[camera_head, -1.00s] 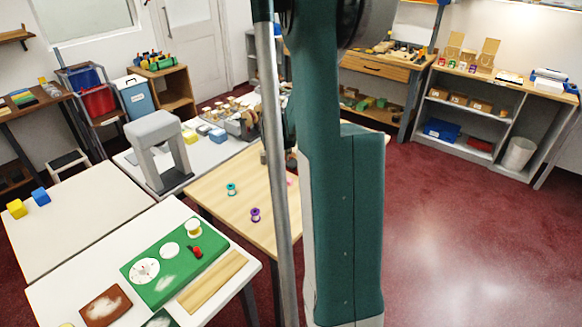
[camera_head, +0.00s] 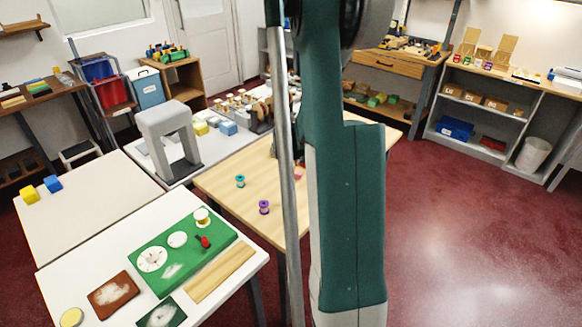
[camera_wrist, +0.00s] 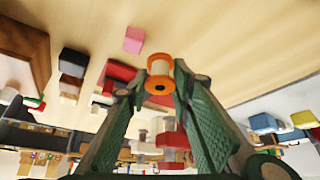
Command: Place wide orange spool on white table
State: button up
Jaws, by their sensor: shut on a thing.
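The wide orange spool (camera_wrist: 159,62), with orange ends and a pale middle, is in the wrist view between the fingertips of my gripper (camera_wrist: 161,82). My gripper is shut on it. In the head view my gripper and the spool are hidden behind my arm. A white table (camera_head: 75,268) stands in the front left, with a green board (camera_head: 160,276) on it. A second pale white table (camera_head: 90,215) adjoins it behind. Another white table (camera_head: 160,175) is farther back. The frames do not settle which one the task names.
A teal spool (camera_head: 240,181) and a purple spool (camera_head: 264,207) stand on the wooden table (camera_head: 225,190). A grey arch-shaped stand (camera_head: 165,120) rises behind. Yellow and blue blocks (camera_head: 53,183) sit on the second table's far left; its middle is clear.

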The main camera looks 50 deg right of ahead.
aim_at(291, 166)
jog(key=shift+f, duration=1.4)
jog(key=shift+f+b, duration=0.2)
jog(key=shift+b, duration=0.2)
jog(key=o, duration=0.8)
jog(key=shift+r, duration=0.2)
jog(key=p+v, duration=0.2)
jog(key=v, duration=1)
jog(key=shift+p, duration=0.35)
